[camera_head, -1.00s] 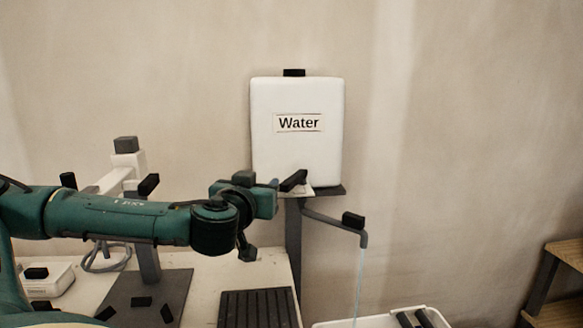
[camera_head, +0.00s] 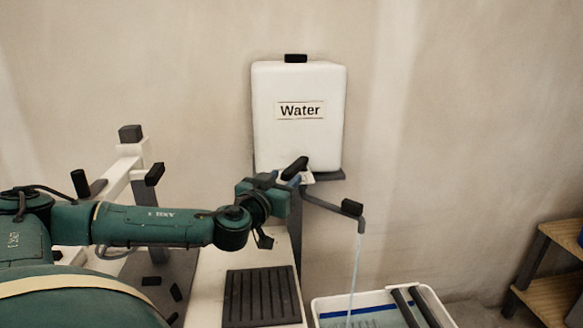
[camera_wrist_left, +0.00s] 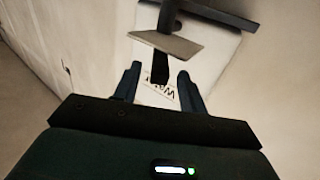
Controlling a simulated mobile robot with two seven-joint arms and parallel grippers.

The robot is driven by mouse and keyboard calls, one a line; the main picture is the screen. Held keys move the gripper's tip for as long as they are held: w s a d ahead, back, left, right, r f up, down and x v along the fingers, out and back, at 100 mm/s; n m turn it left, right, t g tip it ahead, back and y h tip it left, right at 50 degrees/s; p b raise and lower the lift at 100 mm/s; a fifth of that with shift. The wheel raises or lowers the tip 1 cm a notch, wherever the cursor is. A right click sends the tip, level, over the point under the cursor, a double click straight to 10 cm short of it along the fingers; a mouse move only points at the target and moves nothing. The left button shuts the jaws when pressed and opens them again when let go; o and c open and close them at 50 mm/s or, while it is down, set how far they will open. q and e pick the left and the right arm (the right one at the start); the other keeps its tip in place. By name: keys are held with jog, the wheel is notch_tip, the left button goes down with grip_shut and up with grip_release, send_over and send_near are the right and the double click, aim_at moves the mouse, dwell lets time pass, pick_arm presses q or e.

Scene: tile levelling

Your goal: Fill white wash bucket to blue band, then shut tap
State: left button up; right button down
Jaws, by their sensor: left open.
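The white wash bucket (camera_head: 318,312) is at the bottom edge of the head view, cut off below. The blue band (camera_head: 340,309) runs along its inside wall; I cannot tell how the water level stands against it. A thin water stream (camera_head: 355,265) falls from the grey spout (camera_head: 362,226) into it. The white tank (camera_head: 299,135), labelled "Water", stands behind. A black tap lever (camera_head: 295,168) sticks up at its base. My left gripper (camera_head: 293,181) is open at this lever. In the left wrist view, the lever (camera_wrist_left: 160,67) shows between the open fingers, seemingly not clamped.
Dark rollers (camera_head: 418,306) lie across the bucket. A black ribbed mat (camera_head: 260,297) lies on the pale bench left of it. A white frame with black knobs (camera_head: 128,165) stands behind my left arm. A wooden shelf (camera_head: 552,290) is at far right.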

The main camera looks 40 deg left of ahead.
aim_at(292, 168)
pick_arm(q)
jog(key=shift+p+x, duration=0.6)
jog(key=shift+x, duration=1.8)
jog(key=shift+c, duration=0.4)
grip_shut()
